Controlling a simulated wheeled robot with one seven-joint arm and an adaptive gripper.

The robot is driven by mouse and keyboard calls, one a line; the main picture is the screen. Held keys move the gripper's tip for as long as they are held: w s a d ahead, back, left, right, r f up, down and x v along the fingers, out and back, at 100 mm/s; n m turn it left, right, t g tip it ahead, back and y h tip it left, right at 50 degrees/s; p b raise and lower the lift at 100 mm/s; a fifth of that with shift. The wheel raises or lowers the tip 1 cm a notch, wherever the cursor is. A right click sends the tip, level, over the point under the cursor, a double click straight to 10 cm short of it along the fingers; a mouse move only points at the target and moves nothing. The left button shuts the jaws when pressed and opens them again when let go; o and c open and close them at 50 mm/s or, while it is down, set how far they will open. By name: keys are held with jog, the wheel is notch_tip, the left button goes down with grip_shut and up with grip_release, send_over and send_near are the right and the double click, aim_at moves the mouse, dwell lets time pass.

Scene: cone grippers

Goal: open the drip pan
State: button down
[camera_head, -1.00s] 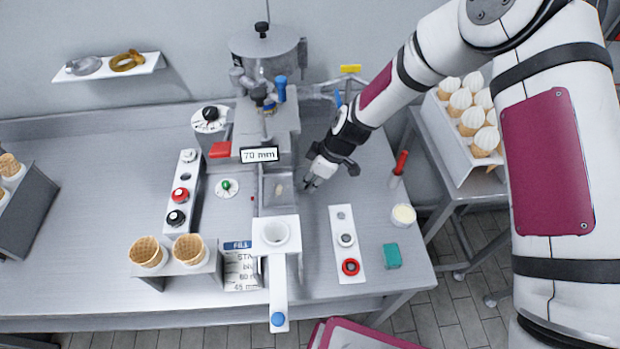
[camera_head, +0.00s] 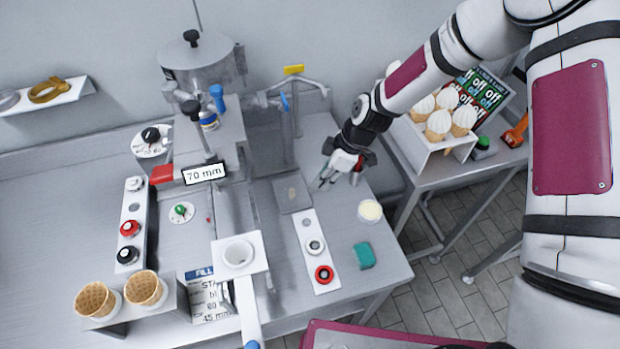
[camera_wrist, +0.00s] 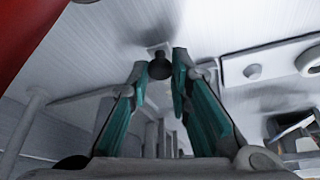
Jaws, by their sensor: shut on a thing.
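The drip pan (camera_head: 292,193) is a flat grey tray with a small tan mark on it. In the head view it lies out to the right of the machine (camera_head: 208,130), above the counter. My gripper (camera_head: 326,183) is just right of the pan's outer edge. In the wrist view, my gripper (camera_wrist: 166,70) has its teal-padded fingers closed around a small dark round knob (camera_wrist: 159,66) on a light mount. The joint between knob and pan is not clear in either view.
A white button strip (camera_head: 315,255) lies in front of the pan. A cream-topped cup (camera_head: 370,211) and a teal block (camera_head: 364,256) stand to the right. A cone rack (camera_head: 428,146) is beyond the counter's right edge. A cup holder (camera_head: 239,252) is at the front.

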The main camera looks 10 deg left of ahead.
jog(key=c, duration=1.5)
grip_release()
jog(key=shift+o, duration=0.2)
jog(key=v, duration=1.2)
jog(key=shift+d+r, duration=0.1)
